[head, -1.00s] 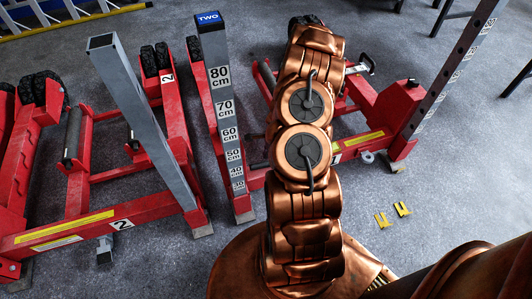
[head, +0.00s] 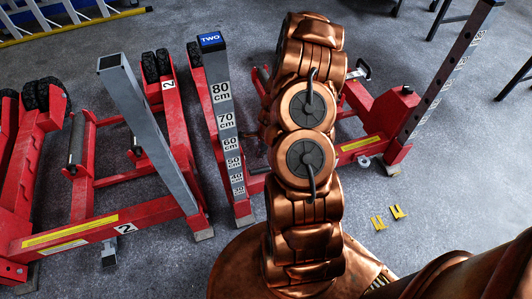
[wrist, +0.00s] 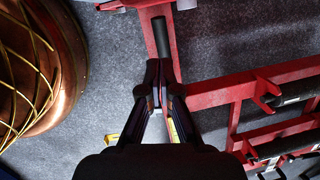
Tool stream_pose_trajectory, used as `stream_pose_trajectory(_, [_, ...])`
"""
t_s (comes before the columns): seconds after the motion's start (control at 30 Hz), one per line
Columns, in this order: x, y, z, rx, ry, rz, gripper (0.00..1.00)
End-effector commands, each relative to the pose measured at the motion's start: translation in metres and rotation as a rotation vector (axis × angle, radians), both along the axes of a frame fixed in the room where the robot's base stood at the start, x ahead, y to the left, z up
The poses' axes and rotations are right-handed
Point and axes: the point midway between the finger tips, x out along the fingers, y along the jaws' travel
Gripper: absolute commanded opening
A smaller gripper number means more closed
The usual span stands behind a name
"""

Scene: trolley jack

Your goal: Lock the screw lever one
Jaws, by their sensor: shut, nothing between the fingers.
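The red trolley jack one (head: 385,115), with a "1" label beside a yellow strip, stands right of my arm in the head view. Its grey post with holes rises on the right. Its middle is hidden behind my copper arm. I cannot clearly make out screw lever one in either view. My gripper (wrist: 159,70) is shut and empty in the wrist view, above red jack frame bars (wrist: 240,88). A dark cylindrical bar (wrist: 161,37) lies just beyond its fingertips; I cannot tell if they touch. In the head view my gripper is hidden behind the arm.
Jack two (head: 75,230) and its grey post marked "TWO" (head: 220,100) stand left of my arm. A yellow ladder (head: 70,25) lies at upper left.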

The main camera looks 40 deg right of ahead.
Motion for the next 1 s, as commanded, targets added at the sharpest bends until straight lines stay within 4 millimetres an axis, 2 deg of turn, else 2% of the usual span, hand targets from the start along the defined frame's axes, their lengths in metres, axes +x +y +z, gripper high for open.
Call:
stream_pose_trajectory(0.1, [0.003,0.01,0.016,-0.002,-0.003,0.001,0.0])
stream_pose_trajectory(0.33, [0.005,0.024,0.033,-0.002,-0.001,0.001,0.0])
stream_pose_trajectory(1.0, [0.005,0.028,0.036,0.0,-0.001,-0.001,0.0])
